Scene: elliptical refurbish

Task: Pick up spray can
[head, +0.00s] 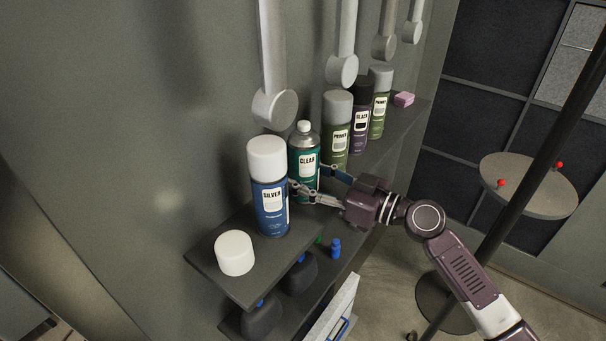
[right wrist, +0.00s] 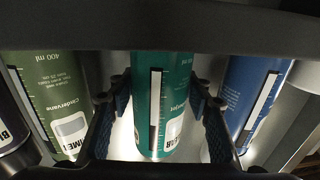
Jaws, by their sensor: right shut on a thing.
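A teal spray can labelled CLEAR (head: 304,152) stands upright on the upper shelf, without a large cap, its small white top showing. My right gripper (head: 309,179) reaches in from the right and is shut around the can's body. In the right wrist view the teal can (right wrist: 160,90) sits between the two fingers. A blue can labelled SILVER (head: 268,195) with a white cap stands close in front. It also shows at the right of the right wrist view (right wrist: 255,90). A loose white cap (head: 235,253) sits near the shelf's front end. My left gripper is not in view.
Behind the held can stand a green PRIMER can (head: 337,140), a BLACK can (head: 361,120) and another green can (head: 380,105). A pink block (head: 403,99) lies farther along the shelf (head: 222,272). Grey rods with round ends (head: 273,108) hang above.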

